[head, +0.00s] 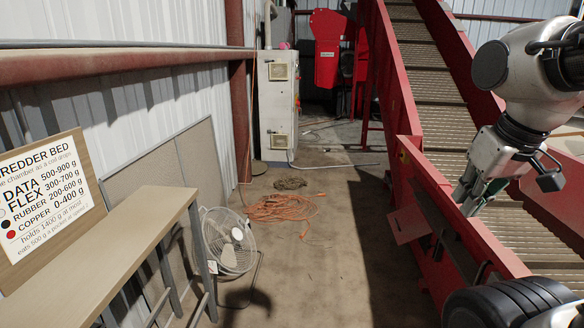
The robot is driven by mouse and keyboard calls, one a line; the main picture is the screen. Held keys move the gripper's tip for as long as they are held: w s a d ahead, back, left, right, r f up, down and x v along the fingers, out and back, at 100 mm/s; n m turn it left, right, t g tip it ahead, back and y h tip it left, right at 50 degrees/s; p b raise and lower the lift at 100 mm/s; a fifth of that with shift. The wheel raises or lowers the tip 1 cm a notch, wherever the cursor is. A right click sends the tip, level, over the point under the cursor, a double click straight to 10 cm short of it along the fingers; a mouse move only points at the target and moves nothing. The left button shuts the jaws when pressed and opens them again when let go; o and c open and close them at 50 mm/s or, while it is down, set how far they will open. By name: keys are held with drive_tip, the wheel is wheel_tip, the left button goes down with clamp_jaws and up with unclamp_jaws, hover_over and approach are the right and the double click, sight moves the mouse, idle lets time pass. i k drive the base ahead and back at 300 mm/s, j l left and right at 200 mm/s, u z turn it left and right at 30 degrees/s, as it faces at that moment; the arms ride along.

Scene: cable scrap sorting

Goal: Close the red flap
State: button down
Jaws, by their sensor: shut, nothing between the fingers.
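A red flap (408,224) juts out from the side of the red conveyor frame, at the right of the middle in the head view. It stands out toward the aisle, apart from the dark opening beside it. My gripper (463,200) points down over the conveyor's near side, to the right of the flap and apart from it. Its fingers are shut with nothing held. The fingertips partly overlap the conveyor edge in the picture, so I cannot tell whether they touch it.
The inclined conveyor (422,75) fills the right side. A fan (230,240) stands by a wooden bench (100,255) on the left. Orange cable (280,208) lies on the floor. A white cabinet (277,110) stands at the back.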

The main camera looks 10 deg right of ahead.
sight(408, 224)
drive_tip(key=i+z, duration=0.2)
drive_tip(key=i, duration=0.35)
drive_tip(key=i+j+z, duration=0.15)
drive_tip(key=i, duration=0.4)
drive_tip(key=i+j+z, duration=0.2)
drive_tip(key=i, duration=0.35)
drive_tip(key=i+j+z, duration=1.05)
drive_tip(key=j, duration=0.25)
drive_tip(key=i, duration=0.1)
